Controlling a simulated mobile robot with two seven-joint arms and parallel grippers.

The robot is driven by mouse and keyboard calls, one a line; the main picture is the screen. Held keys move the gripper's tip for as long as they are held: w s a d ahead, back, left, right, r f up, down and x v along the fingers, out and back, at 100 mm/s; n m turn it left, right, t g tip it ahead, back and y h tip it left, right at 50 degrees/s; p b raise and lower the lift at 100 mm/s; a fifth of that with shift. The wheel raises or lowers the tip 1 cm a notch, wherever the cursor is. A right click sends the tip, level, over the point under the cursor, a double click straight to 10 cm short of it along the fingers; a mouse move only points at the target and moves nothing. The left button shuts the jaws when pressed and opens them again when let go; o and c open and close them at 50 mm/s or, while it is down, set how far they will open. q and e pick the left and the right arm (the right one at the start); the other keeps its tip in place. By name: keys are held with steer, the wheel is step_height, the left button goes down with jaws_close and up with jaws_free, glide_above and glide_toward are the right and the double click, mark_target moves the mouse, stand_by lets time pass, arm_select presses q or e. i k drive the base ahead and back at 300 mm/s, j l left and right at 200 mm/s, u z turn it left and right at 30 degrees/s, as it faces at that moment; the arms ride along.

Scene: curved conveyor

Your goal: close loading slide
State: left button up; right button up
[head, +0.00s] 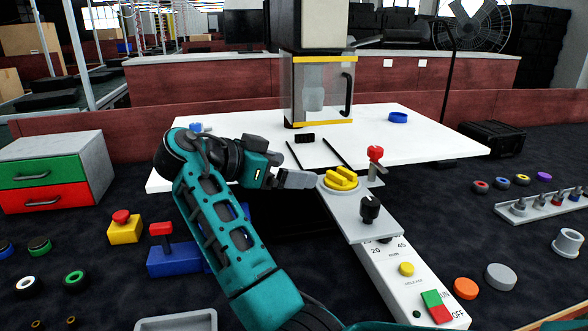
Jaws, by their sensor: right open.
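A machine with a clear front door (322,85) stands on the white table (425,135). The door has yellow edges and a black handle, and it looks lowered. In front of it is a pale flat plate (315,153) between two dark rails, with a small black block (304,138) at its back end; this looks like the loading slide, drawn out toward me. My right gripper (300,180) is open and empty, just in front of this plate, its fingers pointing right, close to a yellow knob (342,179). I cannot tell whether they touch anything. My left gripper is not in view.
A drawer box (55,170) stands left. Several buttons and knobs lie on the dark surface.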

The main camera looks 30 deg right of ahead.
mark_target(361, 217)
steer(key=k, duration=1.5)
